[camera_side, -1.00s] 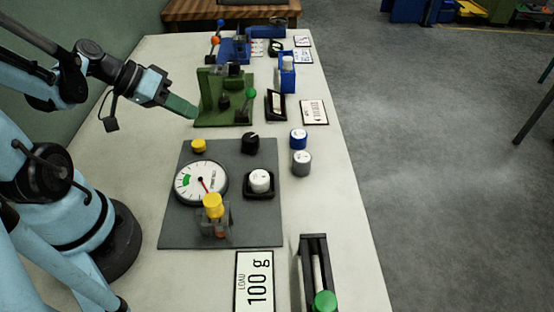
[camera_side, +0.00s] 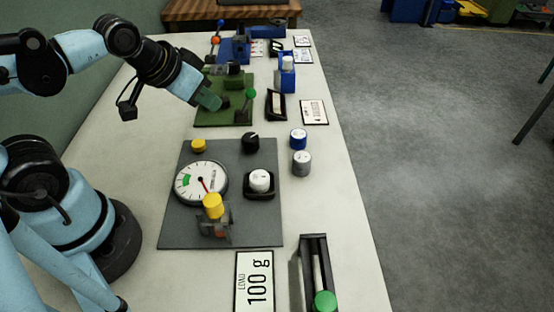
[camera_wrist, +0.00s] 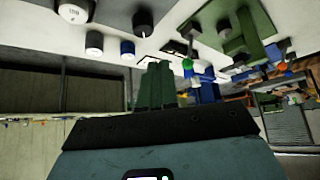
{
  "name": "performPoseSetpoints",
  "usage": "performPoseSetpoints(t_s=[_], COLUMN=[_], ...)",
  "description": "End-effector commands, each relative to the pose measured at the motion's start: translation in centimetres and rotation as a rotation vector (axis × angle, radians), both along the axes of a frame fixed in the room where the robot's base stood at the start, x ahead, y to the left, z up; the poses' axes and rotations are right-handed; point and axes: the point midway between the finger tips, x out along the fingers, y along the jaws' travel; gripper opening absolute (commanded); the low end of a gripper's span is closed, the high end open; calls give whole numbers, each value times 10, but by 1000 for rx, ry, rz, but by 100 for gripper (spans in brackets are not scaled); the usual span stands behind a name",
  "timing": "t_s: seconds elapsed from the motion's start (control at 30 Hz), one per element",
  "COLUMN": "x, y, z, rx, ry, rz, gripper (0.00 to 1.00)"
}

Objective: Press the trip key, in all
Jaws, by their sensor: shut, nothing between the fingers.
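My gripper (camera_side: 212,101) has green fingers, pressed together and empty, angled down over the green fixture (camera_side: 215,118) in the side view. Its fingers (camera_wrist: 155,85) also show at the middle of the wrist view. The fixture carries a lever with a green ball (camera_side: 251,94) and a dark knob. Nearer, a grey plate (camera_side: 180,225) carries a dial (camera_side: 201,182), a yellow-capped post (camera_side: 213,205), a small yellow knob (camera_side: 198,146), a black knob (camera_side: 251,142) and a white cylinder (camera_side: 261,180). No part is legibly marked as the trip key. My fingers hide part of the green fixture.
A blue cylinder (camera_side: 298,138) and a grey cylinder (camera_side: 302,163) stand right of the plate. A "LOAD 100 g" card (camera_side: 254,283) and a dark rack with a green ball (camera_side: 325,301) lie in front. A blue fixture (camera_side: 232,52) stands behind. The left tabletop is clear.

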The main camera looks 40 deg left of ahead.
Motion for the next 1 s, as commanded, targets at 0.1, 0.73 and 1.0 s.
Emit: performPoseSetpoints(t_s=[0.1, 0.73, 1.0], x=[0, -3, -8], y=[0, 38, 56], z=[0, 17, 28], rx=[0, 228, 247], ry=[0, 385, 559], rz=[0, -423, -694], gripper=[0, 0, 0])
